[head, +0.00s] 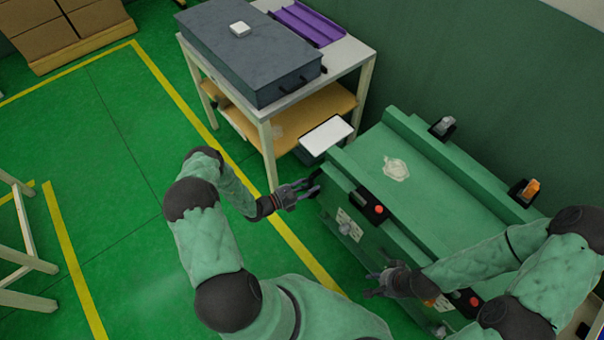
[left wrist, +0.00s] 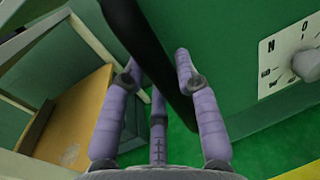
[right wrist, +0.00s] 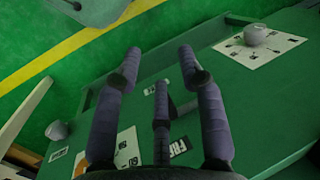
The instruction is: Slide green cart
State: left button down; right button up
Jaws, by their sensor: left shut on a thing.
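The green cart (head: 445,200) stands at the right in the head view, with a crumpled pale patch on its top. My left gripper (head: 295,193) is at the cart's near left corner. In the left wrist view its fingers (left wrist: 155,65) are shut around a black bar (left wrist: 150,55), which looks like the cart's handle. My right gripper (head: 383,280) is in front of the cart's long side. In the right wrist view its fingers (right wrist: 158,65) are spread and empty, facing the cart's green side panel (right wrist: 265,100) with labels and knobs. The cart's wheels are hidden.
A white table (head: 350,55) with a grey case (head: 250,55) and purple tray (head: 305,22) stands just beyond the cart's left end. A dark green wall (head: 480,70) runs behind the cart. The green floor (head: 110,180) with yellow lines is mostly clear at left.

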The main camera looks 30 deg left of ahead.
pick_arm(q)
jog(key=shift+s+d, duration=0.25)
jog(key=shift+d, duration=0.25)
jog(key=c, duration=0.9)
grip_release()
jog(key=shift+a+f, duration=0.1)
jog(key=shift+s+a, duration=0.2)
jog(key=shift+s, duration=0.05)
jog(key=v, duration=1.1)
jog(key=shift+a, duration=0.2)
